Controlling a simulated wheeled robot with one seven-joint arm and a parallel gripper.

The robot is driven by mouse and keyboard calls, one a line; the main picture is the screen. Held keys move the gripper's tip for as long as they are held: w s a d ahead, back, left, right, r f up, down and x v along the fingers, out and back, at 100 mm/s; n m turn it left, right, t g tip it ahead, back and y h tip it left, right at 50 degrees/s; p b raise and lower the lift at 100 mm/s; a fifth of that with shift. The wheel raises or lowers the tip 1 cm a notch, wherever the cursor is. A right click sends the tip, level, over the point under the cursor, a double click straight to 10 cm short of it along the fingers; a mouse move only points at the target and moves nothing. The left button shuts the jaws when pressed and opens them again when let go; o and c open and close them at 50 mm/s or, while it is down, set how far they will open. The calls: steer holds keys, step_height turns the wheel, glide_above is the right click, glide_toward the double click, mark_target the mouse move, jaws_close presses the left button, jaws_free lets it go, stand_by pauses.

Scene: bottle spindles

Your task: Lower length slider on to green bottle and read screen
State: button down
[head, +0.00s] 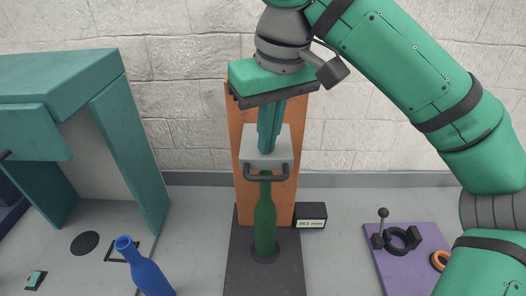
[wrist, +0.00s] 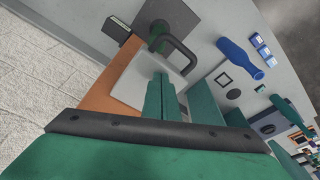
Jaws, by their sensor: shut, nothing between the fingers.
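The green bottle (head: 265,222) stands upright on a dark base in the middle of the head view. The grey length slider (head: 253,146), with a dark handle (head: 266,174), sits on the orange upright board at the bottle's top. From here it looks touching or nearly touching the bottle top. The small screen (head: 311,223) at the board's foot reads about 363 mm; the last figures are small. My gripper (head: 267,145) points down, shut and empty, at the slider's upper face. In the wrist view the slider (wrist: 150,85) and handle (wrist: 182,56) lie just beyond my fingers (wrist: 162,98).
A teal open-fronted housing (head: 130,150) stands at the left. A blue bottle (head: 148,270) stands in front of it. A purple board (head: 405,255) with a dark clamp lies at the right. A white brick wall is behind.

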mark_target(267, 163)
steer(key=shift+f, duration=3.15)
steer(key=shift+r, duration=0.1)
steer(key=shift+r, duration=2.4)
